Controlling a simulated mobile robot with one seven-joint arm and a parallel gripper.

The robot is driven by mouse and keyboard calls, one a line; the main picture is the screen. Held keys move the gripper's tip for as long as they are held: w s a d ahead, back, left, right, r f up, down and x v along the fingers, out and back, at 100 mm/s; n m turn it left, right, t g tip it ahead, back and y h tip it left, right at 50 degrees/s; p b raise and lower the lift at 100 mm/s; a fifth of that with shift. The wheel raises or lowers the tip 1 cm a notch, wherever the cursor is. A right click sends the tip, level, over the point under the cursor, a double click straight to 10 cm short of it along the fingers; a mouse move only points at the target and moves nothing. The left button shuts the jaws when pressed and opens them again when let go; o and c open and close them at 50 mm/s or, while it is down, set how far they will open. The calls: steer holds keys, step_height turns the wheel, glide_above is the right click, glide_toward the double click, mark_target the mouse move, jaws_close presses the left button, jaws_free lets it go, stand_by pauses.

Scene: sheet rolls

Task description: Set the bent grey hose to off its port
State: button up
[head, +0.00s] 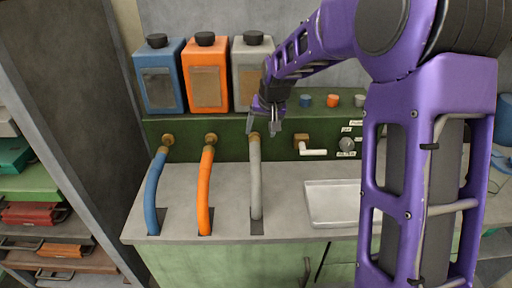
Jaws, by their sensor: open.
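The bent grey hose (255,180) rises from a dark square on the counter to a brass port (254,136) on the green panel. Its upper end is at the port and looks joined to it. My gripper (263,128) is open at the top of the grey hose, in front of the port. Its fingers point down and partly cover the port. I cannot tell whether they touch the hose.
A blue hose (154,190) and an orange hose (205,190) stand to the left. Blue, orange and grey canisters (206,76) stand behind. A white-handled tap (312,151), a knob (346,144) and a shallow tray (334,188) are to the right.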

mark_target(256, 147)
steer(key=x, duration=1.1)
steer(key=shift+w, duration=0.1)
steer(key=shift+d, duration=0.1)
jaws_close()
steer(key=shift+r, duration=0.1)
stand_by(0.8)
